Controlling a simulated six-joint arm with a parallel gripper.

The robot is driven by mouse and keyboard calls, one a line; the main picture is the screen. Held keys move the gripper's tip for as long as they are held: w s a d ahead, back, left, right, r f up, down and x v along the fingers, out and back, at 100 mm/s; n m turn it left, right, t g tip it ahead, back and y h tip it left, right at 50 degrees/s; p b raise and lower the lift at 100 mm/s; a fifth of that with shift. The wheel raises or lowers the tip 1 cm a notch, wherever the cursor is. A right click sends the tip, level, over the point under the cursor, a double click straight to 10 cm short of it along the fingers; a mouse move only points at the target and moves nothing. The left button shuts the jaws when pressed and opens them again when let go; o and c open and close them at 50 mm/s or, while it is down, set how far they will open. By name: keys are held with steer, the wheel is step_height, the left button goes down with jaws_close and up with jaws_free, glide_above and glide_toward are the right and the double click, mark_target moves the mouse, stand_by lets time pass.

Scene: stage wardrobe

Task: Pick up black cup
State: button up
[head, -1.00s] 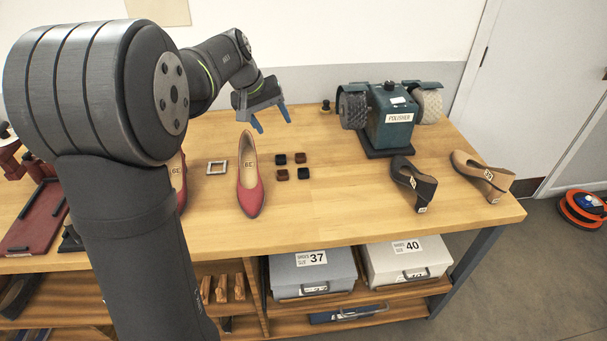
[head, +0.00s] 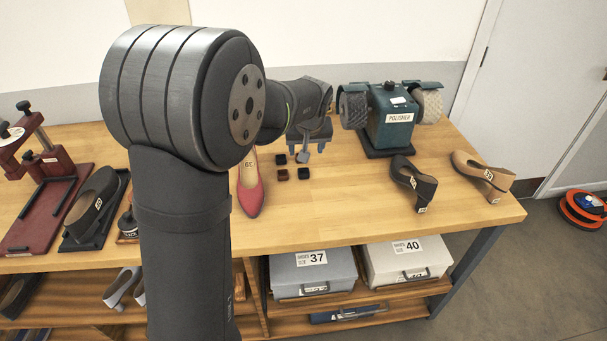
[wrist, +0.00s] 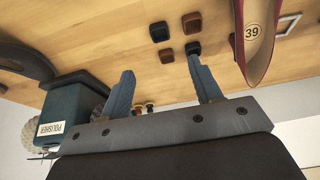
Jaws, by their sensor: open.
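Several small square cups sit on the wooden table, two black and two brown. The near-right black cup (head: 303,173) also shows in the wrist view (wrist: 159,31). The far-left black cup (head: 281,159) shows in the wrist view (wrist: 193,47) just beyond one fingertip, which partly overlaps it. A brown cup (head: 282,174) shows at near left; the other brown cup (wrist: 166,55) is hidden behind my gripper in the head view. My gripper (wrist: 161,68) is open and empty, above the far side of the cups. Its height over them is unclear.
A red shoe (head: 250,190) marked 39 lies left of the cups. A green polisher (head: 388,125) stands at the back right. A black shoe (head: 413,183) and a tan shoe (head: 485,173) lie right. Bare tabletop lies in front of the cups.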

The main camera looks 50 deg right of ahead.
mark_target(303, 173)
steer(key=x, duration=1.4)
steer(key=shift+w+d, duration=0.1)
steer(key=shift+d, duration=0.05)
steer(key=c, duration=1)
steer(key=shift+c, duration=0.2)
steer(key=shift+r, duration=0.1)
